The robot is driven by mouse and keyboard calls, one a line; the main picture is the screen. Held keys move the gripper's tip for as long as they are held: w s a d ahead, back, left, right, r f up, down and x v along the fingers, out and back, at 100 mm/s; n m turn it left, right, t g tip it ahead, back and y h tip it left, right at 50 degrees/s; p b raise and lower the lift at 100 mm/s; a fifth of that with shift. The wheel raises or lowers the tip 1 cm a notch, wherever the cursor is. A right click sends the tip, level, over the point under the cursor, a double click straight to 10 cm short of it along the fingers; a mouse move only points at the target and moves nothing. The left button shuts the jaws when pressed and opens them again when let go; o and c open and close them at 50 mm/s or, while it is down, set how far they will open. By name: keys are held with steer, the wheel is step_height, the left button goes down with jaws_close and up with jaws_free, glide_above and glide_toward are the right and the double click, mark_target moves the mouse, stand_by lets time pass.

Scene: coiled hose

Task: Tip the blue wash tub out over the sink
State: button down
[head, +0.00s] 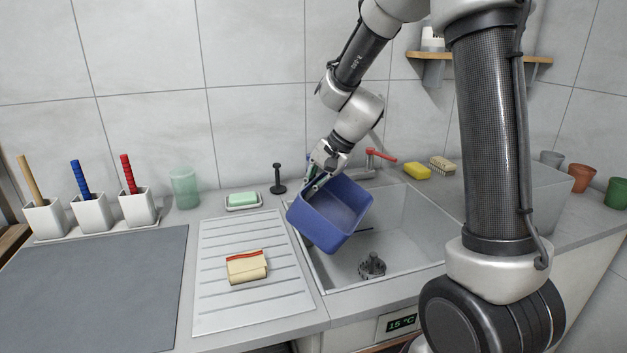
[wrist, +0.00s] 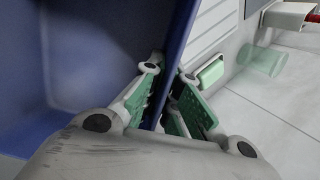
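The blue wash tub (head: 326,216) is held up over the left part of the sink (head: 415,240). It is tilted, with its open side turned toward the head camera, and the inside that shows looks empty. My gripper (head: 318,178) is at the tub's upper left rim. In the wrist view my gripper (wrist: 172,108) has its green-padded fingers on both sides of the tub's wall (wrist: 180,40), shut on it. The tub's outer underside is hidden.
A dark strainer piece (head: 372,266) is in the sink. A red-handled tap (head: 378,155) stands behind it. A green soap (head: 242,199), a black stopper (head: 278,180) and a yellow sponge (head: 417,171) are along the back.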

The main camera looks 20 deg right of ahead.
steer(key=f+g+h, duration=0.2)
steer(key=f+h, duration=0.1)
steer(key=w+a+f+g+h, duration=0.1)
steer(key=f, duration=0.1)
steer(key=shift+f+g, duration=0.25)
steer(key=shift+g, duration=0.15)
